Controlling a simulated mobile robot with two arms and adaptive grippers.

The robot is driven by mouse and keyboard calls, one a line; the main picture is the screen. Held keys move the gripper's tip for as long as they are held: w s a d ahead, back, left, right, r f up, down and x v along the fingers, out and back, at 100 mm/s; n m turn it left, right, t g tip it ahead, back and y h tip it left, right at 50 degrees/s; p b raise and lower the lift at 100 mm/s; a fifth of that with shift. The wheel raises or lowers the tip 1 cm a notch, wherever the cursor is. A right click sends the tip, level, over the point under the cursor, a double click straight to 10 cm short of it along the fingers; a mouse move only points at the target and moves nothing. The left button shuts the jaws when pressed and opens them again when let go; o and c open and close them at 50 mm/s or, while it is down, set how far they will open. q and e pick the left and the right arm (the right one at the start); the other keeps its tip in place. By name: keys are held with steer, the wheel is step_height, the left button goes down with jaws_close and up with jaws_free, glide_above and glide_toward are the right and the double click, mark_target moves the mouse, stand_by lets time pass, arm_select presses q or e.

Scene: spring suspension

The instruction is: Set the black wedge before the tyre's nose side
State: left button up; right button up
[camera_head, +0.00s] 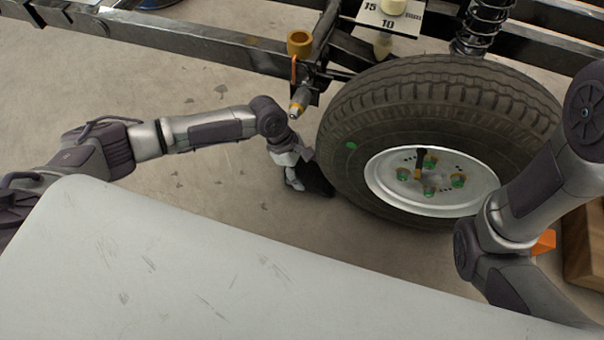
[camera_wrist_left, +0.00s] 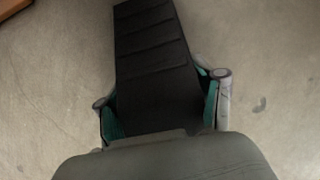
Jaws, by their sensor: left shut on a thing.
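The tyre (camera_head: 345,150) stands upright on the floor around a pale metal wheel with green nuts, right of centre in the head view. The black wedge (camera_head: 318,181) is low by the tyre's left edge; whether it touches the tread or the floor I cannot tell. My left gripper (camera_head: 294,181) is shut on the wedge from the left. In the left wrist view the wedge (camera_wrist_left: 152,50), with ridges across its face, sticks out between the green-padded fingers of the gripper (camera_wrist_left: 163,113). My right arm crosses the wheel's right edge; its gripper is out of view.
A dark frame rail (camera_head: 180,37) runs above the floor. A brass-coloured cup (camera_head: 300,42) and a pointed fitting (camera_head: 298,102) hang near the left arm. An orange piece (camera_head: 544,242) and a wooden block (camera_head: 588,250) are at right. The floor (camera_head: 225,185) left of the wedge is clear.

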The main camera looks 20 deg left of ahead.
arm_select(q)
steer(key=o, duration=1.8)
steer(key=shift+c, duration=0.2)
steer(key=p+v, duration=0.6)
steer(key=shift+r, duration=0.3)
steer(key=a+p, duration=0.1)
steer(key=a, duration=0.2)
steer(key=a+p, duration=0.1)
steer(key=a, duration=0.3)
steer(key=a+f+p, duration=0.1)
steer(key=a+p, duration=0.1)
steer(key=a, duration=0.1)
steer(key=shift+w+a+f, duration=0.1)
steer(key=shift+w+a, duration=0.1)
steer(key=shift+a, duration=0.1)
steer(key=shift+a+f, duration=0.1)
steer(key=shift+a, duration=0.5)
